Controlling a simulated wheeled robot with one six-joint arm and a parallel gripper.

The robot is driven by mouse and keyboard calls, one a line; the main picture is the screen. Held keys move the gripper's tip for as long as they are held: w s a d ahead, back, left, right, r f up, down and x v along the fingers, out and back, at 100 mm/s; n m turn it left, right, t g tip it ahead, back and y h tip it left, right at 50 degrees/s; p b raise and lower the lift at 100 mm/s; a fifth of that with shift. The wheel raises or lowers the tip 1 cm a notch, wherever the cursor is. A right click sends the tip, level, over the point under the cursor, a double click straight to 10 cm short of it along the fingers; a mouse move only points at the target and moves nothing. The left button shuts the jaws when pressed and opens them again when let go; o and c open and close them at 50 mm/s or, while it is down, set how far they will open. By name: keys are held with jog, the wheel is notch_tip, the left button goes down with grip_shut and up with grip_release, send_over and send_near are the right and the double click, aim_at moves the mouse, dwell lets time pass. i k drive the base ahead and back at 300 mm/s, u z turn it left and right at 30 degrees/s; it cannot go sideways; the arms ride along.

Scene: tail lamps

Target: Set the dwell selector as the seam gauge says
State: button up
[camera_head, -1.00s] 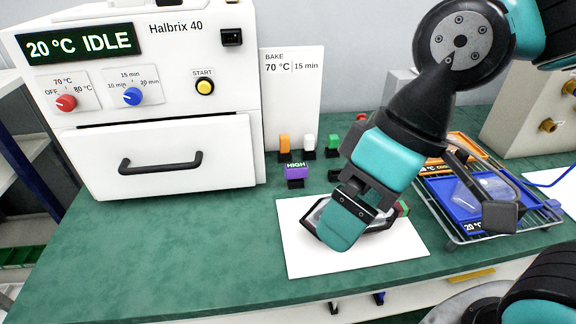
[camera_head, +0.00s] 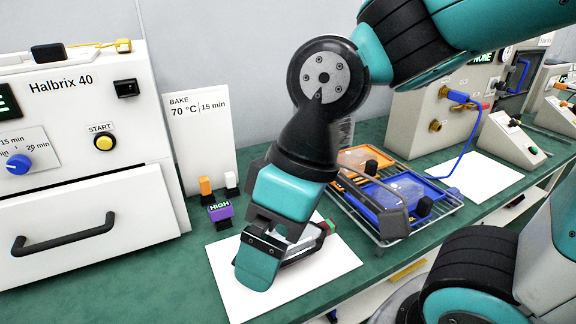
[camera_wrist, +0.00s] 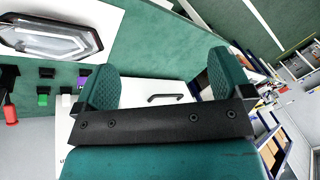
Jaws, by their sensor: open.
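A blue knob (camera_head: 18,163) with minute markings is on the white Halbrix 40 oven (camera_head: 70,120) at the left; its pointer is too small to read. I cannot tell whether it is the dwell selector. A purple block (camera_head: 220,209) labelled HIGH stands on the bench; I cannot tell whether it is the seam gauge. My gripper (camera_head: 262,255) is over the white sheet, in front of a clear lamp (camera_head: 300,246) that it partly hides. The wrist view shows my gripper (camera_wrist: 163,80) open and empty, with the lamp (camera_wrist: 50,38) at upper left.
A wire rack (camera_head: 385,238) with orange and blue trays stands right of the sheet. Beyond are a grey unit (camera_head: 425,115) with brass fittings and a blue hose, and another white sheet (camera_head: 475,175). A BAKE 70 °C, 15 min card (camera_head: 200,135) stands beside the oven.

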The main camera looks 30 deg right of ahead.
aim_at(514, 122)
jog(key=z, duration=1.8)
jog(key=k, duration=0.6)
jog(key=z, duration=0.8)
jog(key=i, duration=1.95)
jog(key=u, duration=1.25)
jog(key=i, duration=0.4)
jog(key=u, duration=0.35)
